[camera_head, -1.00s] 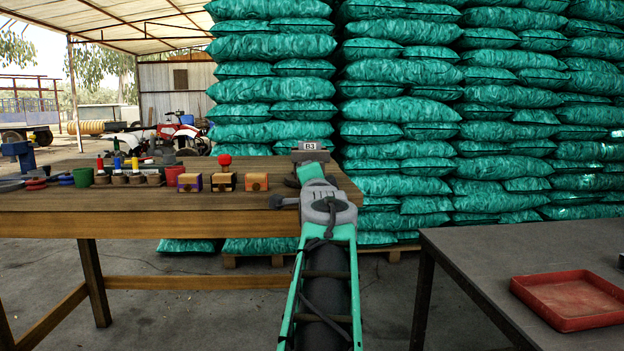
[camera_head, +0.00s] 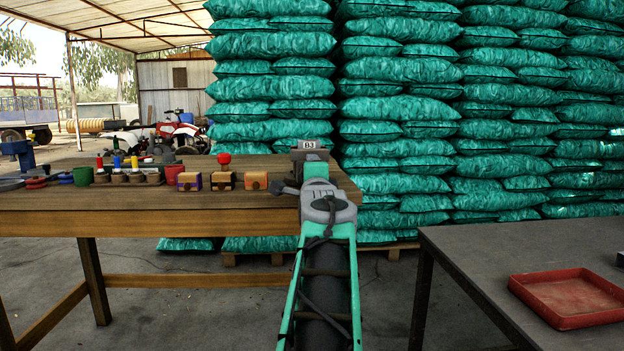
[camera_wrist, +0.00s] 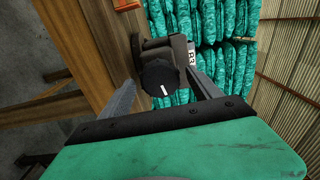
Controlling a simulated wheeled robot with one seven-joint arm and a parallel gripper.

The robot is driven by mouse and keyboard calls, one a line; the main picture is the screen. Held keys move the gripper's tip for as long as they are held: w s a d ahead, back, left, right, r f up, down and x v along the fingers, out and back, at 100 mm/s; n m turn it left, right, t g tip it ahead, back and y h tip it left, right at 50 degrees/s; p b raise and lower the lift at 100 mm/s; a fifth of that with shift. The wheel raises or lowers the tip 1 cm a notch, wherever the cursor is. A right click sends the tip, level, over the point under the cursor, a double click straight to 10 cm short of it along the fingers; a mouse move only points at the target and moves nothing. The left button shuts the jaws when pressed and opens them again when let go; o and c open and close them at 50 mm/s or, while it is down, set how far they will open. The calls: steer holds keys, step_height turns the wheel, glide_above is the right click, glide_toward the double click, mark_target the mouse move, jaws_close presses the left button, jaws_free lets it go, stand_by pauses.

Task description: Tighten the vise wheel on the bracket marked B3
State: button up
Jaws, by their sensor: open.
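The bracket (camera_head: 306,156) with the B3 label (camera_head: 309,144) stands at the right end of the wooden bench, behind my arm. In the wrist view the dark vise wheel (camera_wrist: 160,77) with a white mark faces the camera, and the label (camera_wrist: 190,57) shows sideways beside it. My gripper (camera_wrist: 163,90) is open, with one finger on either side of the wheel. I cannot tell whether the fingers touch it. In the head view my arm hides most of the gripper and the wheel.
A dark table (camera_head: 470,250) with a red tray (camera_head: 570,298) stands at the right. Stacked green sacks (camera_head: 400,150) fill the back.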

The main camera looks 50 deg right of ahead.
steer(key=n, duration=1.5)
steer(key=n+b, duration=0.1)
steer(key=n, duration=1.4)
steer(key=shift+w+d, duration=0.15)
steer(key=shift+c, duration=0.3)
steer(key=c, duration=1.5)
